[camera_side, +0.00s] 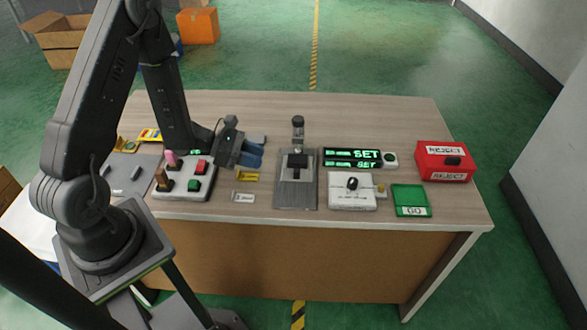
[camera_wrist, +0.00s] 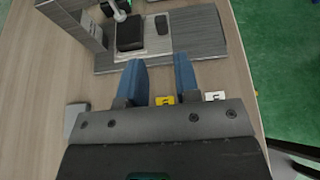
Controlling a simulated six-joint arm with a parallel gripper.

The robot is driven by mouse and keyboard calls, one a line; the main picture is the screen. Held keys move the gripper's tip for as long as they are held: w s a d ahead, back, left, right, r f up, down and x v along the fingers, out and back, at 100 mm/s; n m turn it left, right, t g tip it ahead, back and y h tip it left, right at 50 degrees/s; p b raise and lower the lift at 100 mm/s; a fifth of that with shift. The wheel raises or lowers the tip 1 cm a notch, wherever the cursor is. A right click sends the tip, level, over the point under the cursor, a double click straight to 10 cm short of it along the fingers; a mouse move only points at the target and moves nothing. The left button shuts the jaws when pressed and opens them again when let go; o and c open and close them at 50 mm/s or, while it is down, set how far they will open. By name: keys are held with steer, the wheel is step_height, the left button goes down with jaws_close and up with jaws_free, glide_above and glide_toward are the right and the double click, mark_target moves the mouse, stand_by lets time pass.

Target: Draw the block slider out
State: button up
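The slider fixture is a grey plate (camera_side: 296,196) near the middle of the table, with a black block (camera_side: 297,160) on it and a dark round-topped post (camera_side: 298,122) behind. In the wrist view, the black block (camera_wrist: 130,33) lies on the grey plate (camera_wrist: 196,35) ahead of the fingers, with a pale rod reaching its far side. My gripper (camera_side: 256,156) is just left of the fixture, above the table. In the wrist view, its two blue fingers (camera_wrist: 161,66) stand apart with nothing between them. They are short of the block and do not appear to touch it.
A control box (camera_side: 198,187) with buttons and sticks stands left. Yellow (camera_side: 247,177) and white (camera_side: 243,198) tags lie flat below my gripper. Right are a SET display (camera_side: 352,153), a white knob box (camera_side: 352,200), a green tray (camera_side: 408,196) and a red REJECT box (camera_side: 445,163).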

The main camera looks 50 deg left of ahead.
mark_target(295, 170)
steer(key=x, duration=1.1)
steer(key=shift+r, duration=0.1)
steer(key=shift+c, duration=0.3)
jaws_close()
